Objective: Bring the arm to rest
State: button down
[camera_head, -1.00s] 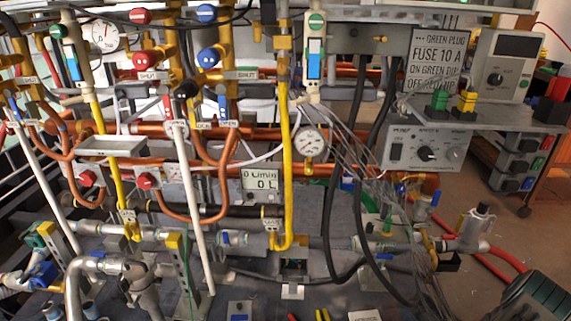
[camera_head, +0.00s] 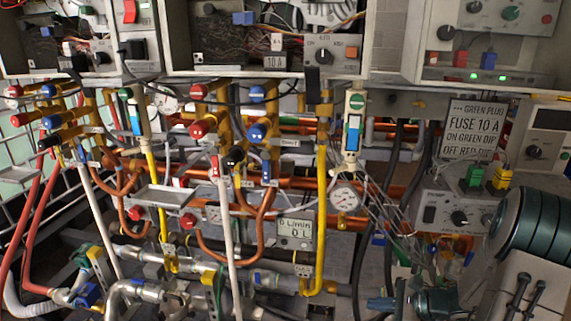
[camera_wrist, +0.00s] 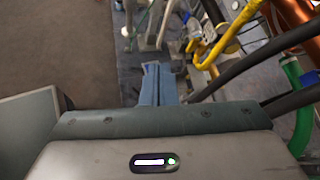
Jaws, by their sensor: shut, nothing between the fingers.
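My gripper (camera_wrist: 158,70) shows in the wrist view as blue fingers pressed together, shut and empty. Its tips point toward the grey surface at the foot of the pipework. In the head view, my arm spans the lower right corner, in front of the right end of the bench. It covers part of the grey control box (camera_head: 452,207) there. The fingers are hard to make out in the head view.
Dense pipework fills the head view, with a yellow pipe (camera_head: 321,210), a round gauge (camera_head: 344,198) and a 0 L/min meter (camera_head: 295,232). Dark hoses run close right of my gripper in the wrist view. Open brown floor (camera_wrist: 60,45) lies to the left there.

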jog(key=s+a+r+n+g+h+p, duration=0.1)
jog(key=s+a+r+n+h+p, duration=0.2)
jog(key=s+r+n, duration=0.3)
jog(key=s+a+r+n+g+h+p, duration=0.1)
jog(key=s+a+r+n+h+p, duration=0.2)
jog(key=r, duration=1.2)
jog(key=s+a+r+n+g+h+p, duration=0.1)
jog(key=s+r+n+h+p, duration=0.3)
jog(key=s+r+n+p, duration=0.4)
notch_tip(320, 180, up, 3)
jog(key=s+a+n, duration=0.1)
jog(key=s+n, duration=0.1)
jog(key=n, duration=0.1)
jog(key=shift+a+f, duration=0.15)
jog(key=shift+a, duration=0.25)
